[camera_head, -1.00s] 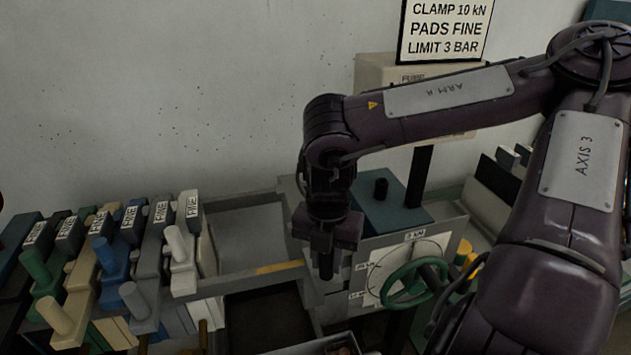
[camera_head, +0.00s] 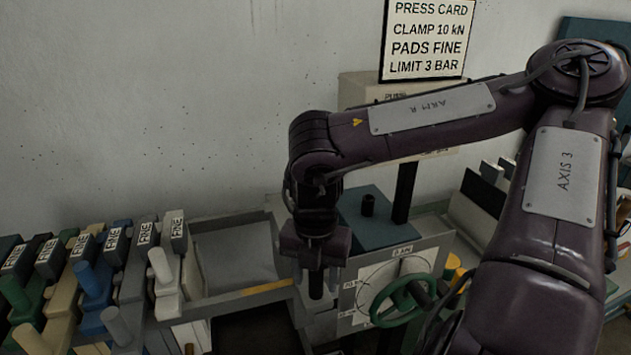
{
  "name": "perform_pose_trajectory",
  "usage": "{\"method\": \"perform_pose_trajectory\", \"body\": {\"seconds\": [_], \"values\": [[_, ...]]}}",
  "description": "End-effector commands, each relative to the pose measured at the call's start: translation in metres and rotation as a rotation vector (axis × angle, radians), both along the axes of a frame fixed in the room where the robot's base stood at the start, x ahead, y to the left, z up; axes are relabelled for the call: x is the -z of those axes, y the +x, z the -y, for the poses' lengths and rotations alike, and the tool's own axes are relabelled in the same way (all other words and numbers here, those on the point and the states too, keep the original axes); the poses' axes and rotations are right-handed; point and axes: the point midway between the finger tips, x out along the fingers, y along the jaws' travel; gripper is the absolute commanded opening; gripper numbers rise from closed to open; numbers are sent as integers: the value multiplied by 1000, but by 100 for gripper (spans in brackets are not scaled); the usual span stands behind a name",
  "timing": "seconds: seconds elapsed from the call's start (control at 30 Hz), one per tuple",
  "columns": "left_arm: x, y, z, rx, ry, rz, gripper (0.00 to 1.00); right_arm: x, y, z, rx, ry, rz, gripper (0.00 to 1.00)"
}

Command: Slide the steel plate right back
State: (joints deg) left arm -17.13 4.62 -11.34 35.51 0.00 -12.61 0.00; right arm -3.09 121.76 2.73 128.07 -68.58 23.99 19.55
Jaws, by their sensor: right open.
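A flat grey plate (camera_head: 235,256), which looks like the steel plate, lies in a grey frame left of my right gripper. The frame's front rail has a yellow mark (camera_head: 264,287). My right gripper (camera_head: 316,284) points down at the right end of this frame, in front of the dial panel. It is open, and nothing shows between its fingers. The gripper hides part of the frame's right end; I cannot tell whether it touches it. My left gripper is not in view.
Several coloured blocks with pegs and FINE labels (camera_head: 110,238) stand at the left. A green handwheel (camera_head: 402,300) and a dial (camera_head: 365,290) are right of the gripper. A teal block (camera_head: 375,219) stands behind. A dark opening (camera_head: 258,333) lies below the rail.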

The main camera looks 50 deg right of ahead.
Motion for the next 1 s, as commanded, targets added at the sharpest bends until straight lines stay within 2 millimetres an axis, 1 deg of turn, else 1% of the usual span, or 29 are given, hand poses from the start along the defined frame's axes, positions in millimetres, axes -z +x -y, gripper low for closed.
{"method": "perform_pose_trajectory", "body": {"seconds": [0.33,0.4,0.5,0.63,1.0], "values": [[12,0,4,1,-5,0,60,-55,2,1,1,-5,7,47],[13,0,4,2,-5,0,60,-63,1,1,2,-4,5,47],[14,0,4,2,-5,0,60,-71,1,0,1,-4,4,47],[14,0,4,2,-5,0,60,-75,1,0,0,-1,3,47],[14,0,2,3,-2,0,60,-75,1,0,1,-1,3,47]]}}
